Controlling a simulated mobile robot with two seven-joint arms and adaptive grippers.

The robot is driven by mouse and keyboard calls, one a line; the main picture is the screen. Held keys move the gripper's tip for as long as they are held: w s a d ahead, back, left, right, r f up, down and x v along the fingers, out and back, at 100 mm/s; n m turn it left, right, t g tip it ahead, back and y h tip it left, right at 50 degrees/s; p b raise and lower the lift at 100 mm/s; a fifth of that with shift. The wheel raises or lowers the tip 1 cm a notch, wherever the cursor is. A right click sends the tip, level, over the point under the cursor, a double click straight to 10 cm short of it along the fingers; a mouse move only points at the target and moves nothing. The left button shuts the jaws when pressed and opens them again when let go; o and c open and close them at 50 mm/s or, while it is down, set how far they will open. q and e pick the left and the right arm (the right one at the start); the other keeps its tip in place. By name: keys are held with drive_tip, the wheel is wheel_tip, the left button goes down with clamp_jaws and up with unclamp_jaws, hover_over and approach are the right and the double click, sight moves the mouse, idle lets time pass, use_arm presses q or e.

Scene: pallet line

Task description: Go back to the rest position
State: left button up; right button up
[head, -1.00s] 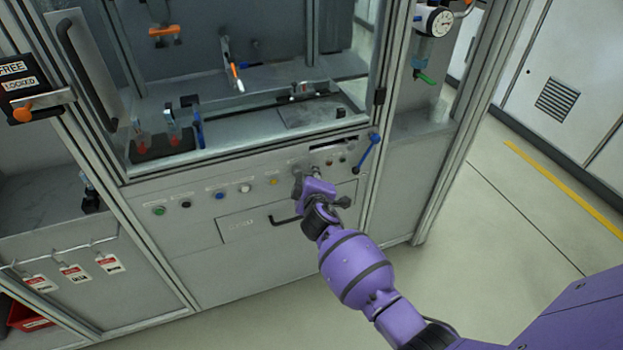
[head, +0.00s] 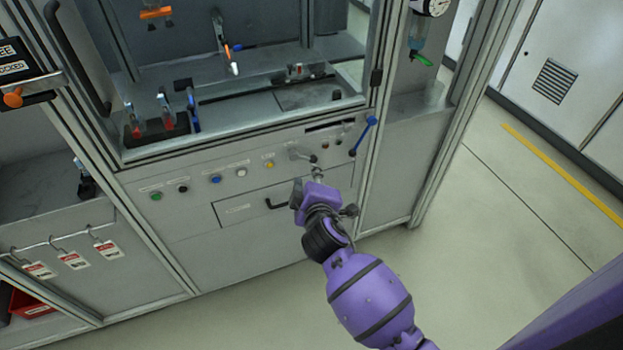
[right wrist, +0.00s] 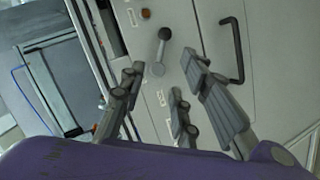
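My right gripper (head: 318,184) is in front of the machine's lower panel, on the end of my purple arm. In the right wrist view its fingers (right wrist: 160,85) are spread apart with nothing between them. A grey lever handle (head: 301,154) on the panel is just beyond the gripper; it also shows in the right wrist view (right wrist: 160,52), apart from the fingers. My left gripper is in neither view.
The panel has a row of coloured buttons (head: 216,180) and a drawer with a black handle (head: 277,204). A blue lever (head: 364,135) is right of the gripper. Red tags (head: 73,260) hang at the left. Floor (head: 500,240) is clear at the right.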

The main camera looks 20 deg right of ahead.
idle(0.3)
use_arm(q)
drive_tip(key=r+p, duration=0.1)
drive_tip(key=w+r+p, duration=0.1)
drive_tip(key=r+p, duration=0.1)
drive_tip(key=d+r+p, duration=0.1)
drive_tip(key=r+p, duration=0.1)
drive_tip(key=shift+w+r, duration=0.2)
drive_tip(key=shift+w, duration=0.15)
use_arm(e)
drive_tip(key=s+f+m+g+y, duration=0.1)
drive_tip(key=s+f+m, duration=0.2)
drive_tip(key=s, duration=1)
drive_tip(key=s+f+m+g+y, duration=0.1)
drive_tip(key=s+f, duration=0.5)
drive_tip(key=s, duration=0.7)
drive_tip(key=s+f+m+g+y, duration=0.1)
drive_tip(key=s+f+m+g, duration=0.2)
drive_tip(key=s, duration=1.1)
drive_tip(key=f+m, duration=0.1)
drive_tip(key=m, duration=0.2)
drive_tip(key=shift+f+y, duration=0.25)
drive_tip(key=shift+y, duration=0.05)
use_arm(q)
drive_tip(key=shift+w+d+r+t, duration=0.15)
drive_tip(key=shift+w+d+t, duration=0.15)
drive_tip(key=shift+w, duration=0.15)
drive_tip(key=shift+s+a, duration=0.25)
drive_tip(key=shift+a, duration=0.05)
